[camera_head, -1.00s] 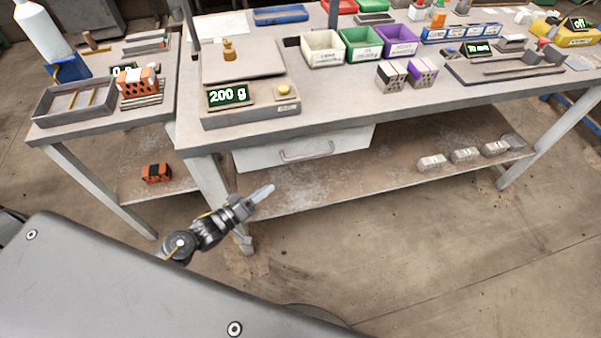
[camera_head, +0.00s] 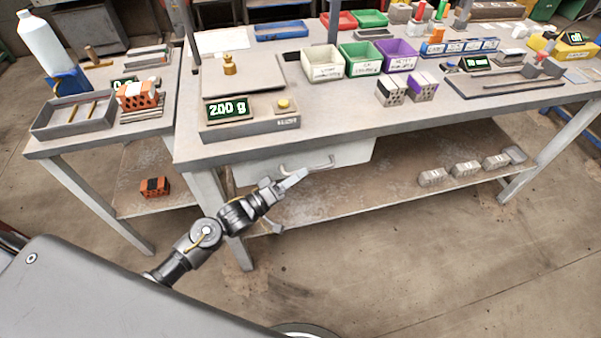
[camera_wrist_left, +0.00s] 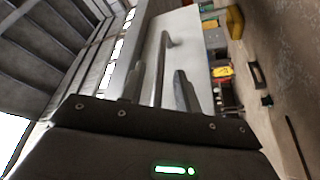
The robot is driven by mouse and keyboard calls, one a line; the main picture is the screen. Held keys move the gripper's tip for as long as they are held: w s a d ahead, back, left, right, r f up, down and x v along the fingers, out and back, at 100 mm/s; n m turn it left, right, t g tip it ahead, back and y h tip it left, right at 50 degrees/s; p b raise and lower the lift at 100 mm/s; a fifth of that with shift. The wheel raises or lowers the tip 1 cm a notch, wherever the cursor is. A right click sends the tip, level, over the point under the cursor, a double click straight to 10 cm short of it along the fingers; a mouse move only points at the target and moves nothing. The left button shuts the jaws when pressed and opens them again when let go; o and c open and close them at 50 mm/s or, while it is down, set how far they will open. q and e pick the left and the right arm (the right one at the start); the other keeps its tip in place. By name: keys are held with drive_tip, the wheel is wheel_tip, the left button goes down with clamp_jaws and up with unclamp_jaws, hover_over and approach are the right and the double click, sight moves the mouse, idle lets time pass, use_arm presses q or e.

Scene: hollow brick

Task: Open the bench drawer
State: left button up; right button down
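The bench drawer (camera_head: 352,153) has a pale grey front and sits under the bench top, looking closed. Its bar handle (camera_head: 322,166) shows in the head view. My left gripper (camera_head: 286,184) is just in front of the handle's left part. In the left wrist view the gripper (camera_wrist_left: 160,90) is open, with its two fingers apart. The handle (camera_wrist_left: 161,62) appears between them in the picture, in front of the drawer front (camera_wrist_left: 188,45). I cannot tell whether a finger touches it. My right gripper is not in view.
The bench top (camera_head: 330,115) overhangs the drawer and carries a scale (camera_head: 250,128) reading 200 g, coloured bins and bricks. A lower shelf (camera_head: 385,190) holds several grey blocks. A side table (camera_head: 70,142) stands at left. The floor in front is clear.

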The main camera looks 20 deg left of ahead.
use_arm(q)
drive_tip(key=shift+w+d+r, duration=0.1)
drive_tip(key=shift+w+d, duration=0.3)
drive_tip(key=shift+w, duration=0.15)
clamp_jaws()
